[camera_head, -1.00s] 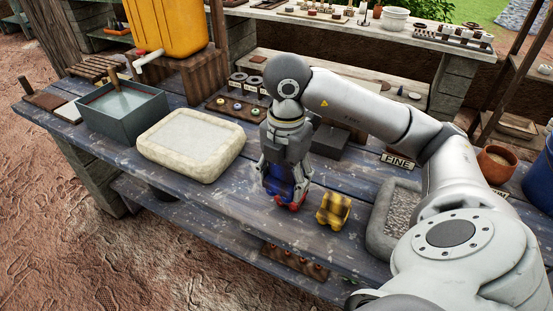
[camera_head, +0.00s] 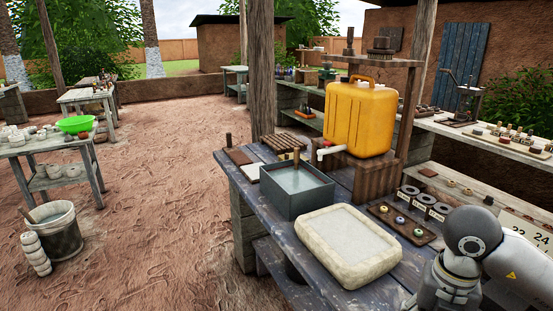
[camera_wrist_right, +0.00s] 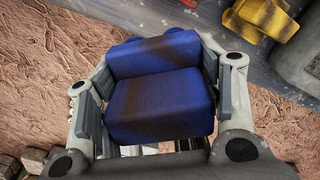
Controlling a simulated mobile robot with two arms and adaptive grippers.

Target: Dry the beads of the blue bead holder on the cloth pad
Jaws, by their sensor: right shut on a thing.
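The blue bead holder (camera_wrist_right: 160,98) fills the middle of the right wrist view, a blue two-step block with brownish smudges. My right gripper (camera_wrist_right: 155,75) is shut on it, one finger on each side. Its beads cannot be made out. In the head view my right gripper (camera_head: 440,298) is at the lower right, cut by the bottom edge, and the holder is out of sight. The cream, thick-rimmed pad (camera_head: 312,232), which looks like the cloth pad, lies on the bench to the left of my gripper, with a pale grey top. My left gripper is not in view.
A dark tray of water (camera_head: 297,203) stands behind the pad, and a yellow water container (camera_head: 360,118) with a tap stands on a wooden stand. A bead board (camera_head: 402,222) lies right of the pad. A yellow holder (camera_wrist_right: 262,18) and grey stone trough (camera_wrist_right: 300,50) show in the wrist view.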

